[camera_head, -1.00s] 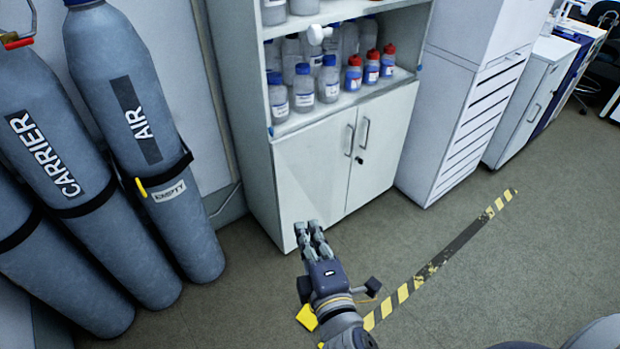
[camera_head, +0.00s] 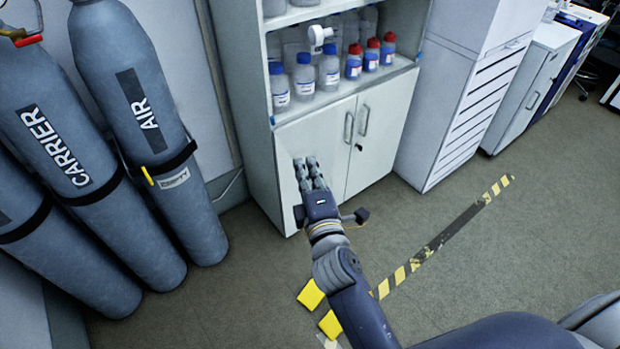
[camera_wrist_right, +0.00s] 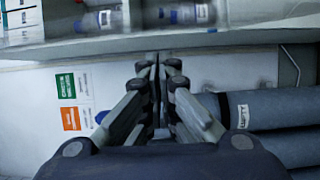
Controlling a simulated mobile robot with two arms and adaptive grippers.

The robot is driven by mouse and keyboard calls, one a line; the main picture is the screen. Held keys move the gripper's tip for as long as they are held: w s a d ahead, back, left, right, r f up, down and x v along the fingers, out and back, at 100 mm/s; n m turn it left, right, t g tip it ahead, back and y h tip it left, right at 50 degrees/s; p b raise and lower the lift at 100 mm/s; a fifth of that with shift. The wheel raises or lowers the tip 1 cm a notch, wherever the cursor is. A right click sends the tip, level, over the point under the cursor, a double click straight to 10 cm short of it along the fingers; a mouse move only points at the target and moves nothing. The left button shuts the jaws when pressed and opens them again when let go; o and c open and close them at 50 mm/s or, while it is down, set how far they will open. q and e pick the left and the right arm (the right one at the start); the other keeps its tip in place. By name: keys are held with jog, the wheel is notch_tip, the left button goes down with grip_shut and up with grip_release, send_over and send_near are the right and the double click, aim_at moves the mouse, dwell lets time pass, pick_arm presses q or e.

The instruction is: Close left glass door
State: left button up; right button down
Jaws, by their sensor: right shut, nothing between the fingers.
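The white cabinet (camera_head: 232,90) stands upright, with an open-looking upper shelf above two solid lower doors. I cannot clearly make out the left glass door; no distinct pane or frame shows around the shelf. My right gripper (camera_head: 309,172) is shut and empty, and overlaps the lower left door (camera_head: 330,138) in the head view. Whether it touches anything is unclear. Its fingers also show in the right wrist view (camera_wrist_right: 158,72). My left gripper is out of view.
Several bottles with blue caps (camera_head: 304,76) and red caps (camera_head: 372,56) stand on the shelf. Grey gas cylinders (camera_head: 160,110) stand left of the cabinet. A white louvred unit (camera_head: 465,110) is at its right. The floor (camera_head: 500,250) in front is clear.

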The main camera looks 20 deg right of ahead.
jog(key=shift+w+d+p, duration=0.15)
jog(key=shift+d+p, duration=0.3)
jog(key=shift+d, duration=1.4)
jog(key=shift+d, duration=0.15)
